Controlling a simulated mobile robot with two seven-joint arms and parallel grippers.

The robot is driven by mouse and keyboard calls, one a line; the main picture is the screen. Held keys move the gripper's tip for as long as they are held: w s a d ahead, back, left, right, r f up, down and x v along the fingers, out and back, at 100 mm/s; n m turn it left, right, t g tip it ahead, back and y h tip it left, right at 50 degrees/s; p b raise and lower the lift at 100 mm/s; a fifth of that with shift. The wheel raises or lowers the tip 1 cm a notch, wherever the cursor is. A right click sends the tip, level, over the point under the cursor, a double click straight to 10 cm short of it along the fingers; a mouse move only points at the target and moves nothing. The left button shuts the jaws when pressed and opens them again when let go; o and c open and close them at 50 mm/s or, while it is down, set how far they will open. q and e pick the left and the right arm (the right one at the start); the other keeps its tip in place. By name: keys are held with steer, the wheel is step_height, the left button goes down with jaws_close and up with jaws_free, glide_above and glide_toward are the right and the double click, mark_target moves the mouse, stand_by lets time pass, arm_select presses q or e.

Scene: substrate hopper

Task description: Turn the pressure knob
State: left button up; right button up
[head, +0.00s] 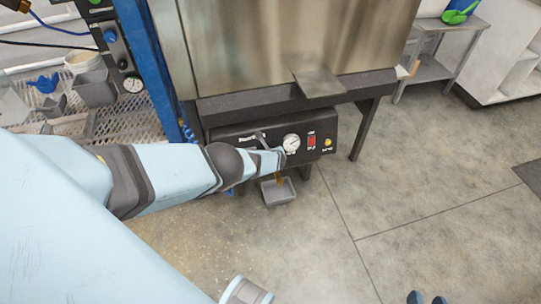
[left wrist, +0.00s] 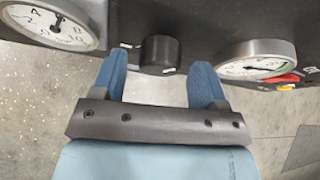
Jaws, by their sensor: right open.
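The pressure knob (left wrist: 160,52) is a dark, ridged cylinder on the black control panel (head: 232,131), between two round white gauges in the left wrist view. My left gripper (left wrist: 159,68) is open, with one blue fingertip to each side of the knob and just short of it; I see no contact. In the head view my left arm reaches across the panel and hides the knob and most of that gripper. My right gripper (head: 427,298) is open and empty at the bottom edge of the head view, far from the panel, with only its blue fingertips showing.
A gauge (head: 291,143), a red switch (head: 311,141) and a yellow button (head: 328,142) sit right of my left wrist. The steel hopper (head: 285,45) stands above the panel. A small grey bin (head: 278,191) is below it. Floor to the right is clear.

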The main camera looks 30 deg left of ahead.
steer(key=shift+r, duration=0.1)
arm_select(q)
steer(key=p+v, duration=1.4)
steer(key=p, duration=0.2)
arm_select(e)
steer(key=s+d+r+g+h, duration=0.1)
steer(key=s+d+r+g, duration=0.1)
steer(key=d, duration=0.1)
steer(key=shift+m+h, duration=0.3)
steer(key=shift+h, duration=0.1)
arm_select(q)
steer(key=shift+f, duration=0.2)
arm_select(e)
steer(key=shift+w, duration=0.1)
arm_select(q)
steer(key=shift+s, duration=0.1)
arm_select(e)
steer(key=shift+a+r+g, duration=0.1)
steer(key=shift+g, duration=0.2)
